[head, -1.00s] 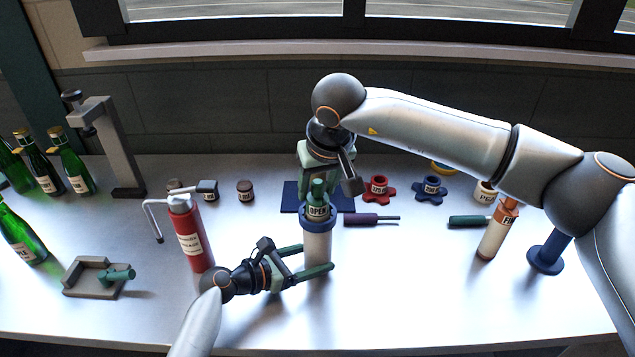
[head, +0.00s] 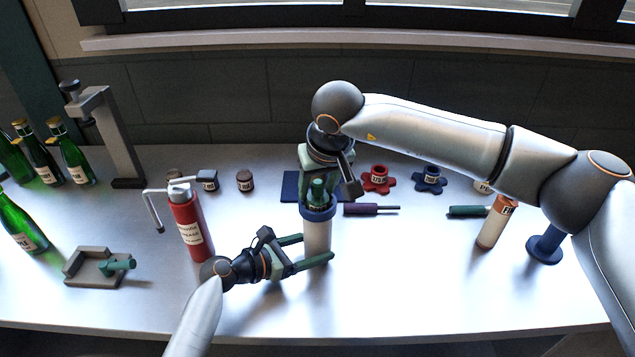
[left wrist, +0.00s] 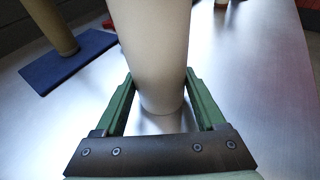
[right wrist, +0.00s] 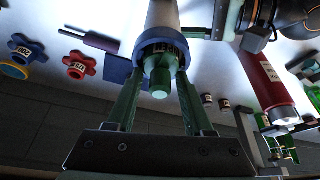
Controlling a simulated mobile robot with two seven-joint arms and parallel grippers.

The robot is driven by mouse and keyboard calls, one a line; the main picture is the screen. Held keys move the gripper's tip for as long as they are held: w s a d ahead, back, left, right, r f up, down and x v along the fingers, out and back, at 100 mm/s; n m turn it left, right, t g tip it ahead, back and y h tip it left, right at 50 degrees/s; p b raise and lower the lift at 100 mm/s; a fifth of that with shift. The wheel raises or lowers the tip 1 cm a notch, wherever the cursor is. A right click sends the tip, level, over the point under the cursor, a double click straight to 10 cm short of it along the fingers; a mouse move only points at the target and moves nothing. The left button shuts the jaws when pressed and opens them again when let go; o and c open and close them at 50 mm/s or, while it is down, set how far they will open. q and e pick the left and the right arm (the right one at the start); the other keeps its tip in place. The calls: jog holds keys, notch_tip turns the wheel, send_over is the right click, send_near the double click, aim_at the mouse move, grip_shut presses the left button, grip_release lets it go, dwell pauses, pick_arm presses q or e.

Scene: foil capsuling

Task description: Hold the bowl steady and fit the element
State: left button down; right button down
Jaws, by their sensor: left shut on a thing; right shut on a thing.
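The bowl, a tall white cylinder (head: 316,234) with a blue collar (head: 318,213), stands upright on the table. My left gripper (head: 316,247) is shut on its lower part; in the left wrist view the fingers (left wrist: 158,75) flank the white wall (left wrist: 155,45). The green element (head: 317,188) sits upright in the bowl's mouth, its lower part hidden by the collar. My right gripper (head: 318,176) is shut on the element from above. In the right wrist view its fingers (right wrist: 160,75) flank the green end (right wrist: 160,80). Whether the element is fully seated I cannot tell.
A red cylinder with a lever (head: 190,228) stands close left of my left gripper. A blue mat (head: 290,187) lies behind the bowl.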

jog(key=shift+f, duration=0.25)
jog(key=c, duration=0.6)
grip_release()
jog(key=o, duration=0.4)
jog(key=shift+f, duration=0.1)
jog(key=shift+s, duration=0.1)
jog(key=shift+d, duration=0.1)
jog(key=v, duration=1.2)
jog(key=shift+r, duration=0.25)
pick_arm(q)
grip_release()
